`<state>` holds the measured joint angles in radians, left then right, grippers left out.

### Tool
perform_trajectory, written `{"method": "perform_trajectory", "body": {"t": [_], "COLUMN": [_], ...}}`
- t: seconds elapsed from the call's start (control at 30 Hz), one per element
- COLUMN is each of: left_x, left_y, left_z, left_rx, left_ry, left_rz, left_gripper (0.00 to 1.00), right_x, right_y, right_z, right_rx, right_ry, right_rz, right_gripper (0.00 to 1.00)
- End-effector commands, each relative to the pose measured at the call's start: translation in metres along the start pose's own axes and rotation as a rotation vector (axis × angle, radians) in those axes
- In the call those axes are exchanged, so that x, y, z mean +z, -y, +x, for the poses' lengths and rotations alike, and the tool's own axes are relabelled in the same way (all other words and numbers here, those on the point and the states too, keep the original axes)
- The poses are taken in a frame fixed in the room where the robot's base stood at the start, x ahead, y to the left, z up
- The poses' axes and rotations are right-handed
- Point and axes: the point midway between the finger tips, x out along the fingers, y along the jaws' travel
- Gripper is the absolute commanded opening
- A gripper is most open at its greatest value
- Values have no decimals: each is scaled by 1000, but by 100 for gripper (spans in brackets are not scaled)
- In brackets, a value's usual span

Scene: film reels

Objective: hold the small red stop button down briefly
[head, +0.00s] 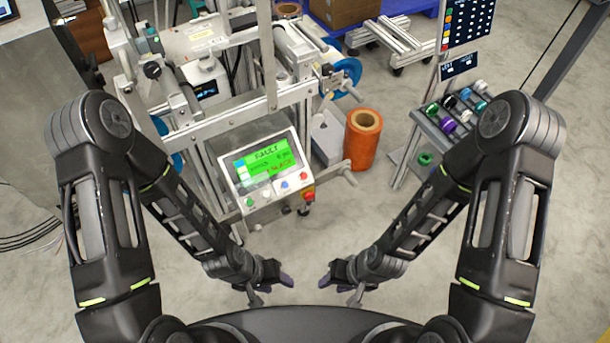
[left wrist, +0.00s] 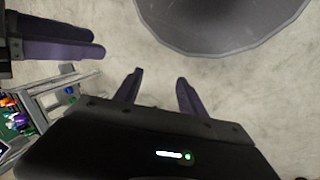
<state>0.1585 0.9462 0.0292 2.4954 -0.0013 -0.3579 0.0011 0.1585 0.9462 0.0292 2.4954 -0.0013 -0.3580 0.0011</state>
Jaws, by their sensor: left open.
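The small red button (head: 304,177) is at the right end of a row of buttons under the green screen of the control panel (head: 228,172). The screen reads FAULT. My left gripper (head: 286,280) is low in front of my base, well short of the panel. In the left wrist view its two fingers (left wrist: 160,78) are apart with bare floor between them. My right gripper (head: 326,281) faces it across a small gap, touching nothing visible; its fingers also show in the left wrist view (left wrist: 62,40).
An orange roll (head: 361,140) stands right of the panel. A rack of coloured reels (head: 447,122) is further right. The floor between grippers and panel is clear.

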Motion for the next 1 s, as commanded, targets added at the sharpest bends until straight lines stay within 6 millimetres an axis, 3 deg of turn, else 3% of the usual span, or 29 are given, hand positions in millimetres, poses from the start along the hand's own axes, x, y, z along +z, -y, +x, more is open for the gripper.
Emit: {"method": "perform_trajectory", "body": {"t": [0.57, 1.0], "left_x": [0, 0], "left_y": [0, 0], "left_z": [0, 0], "left_rx": [0, 0], "left_ry": [0, 0], "left_rz": [0, 0], "left_gripper": [0, 0], "right_x": [0, 0], "right_y": [0, 0], "right_z": [0, 0], "right_rx": [0, 0], "right_ry": [0, 0], "right_rz": [0, 0], "right_gripper": [36, 36]}}
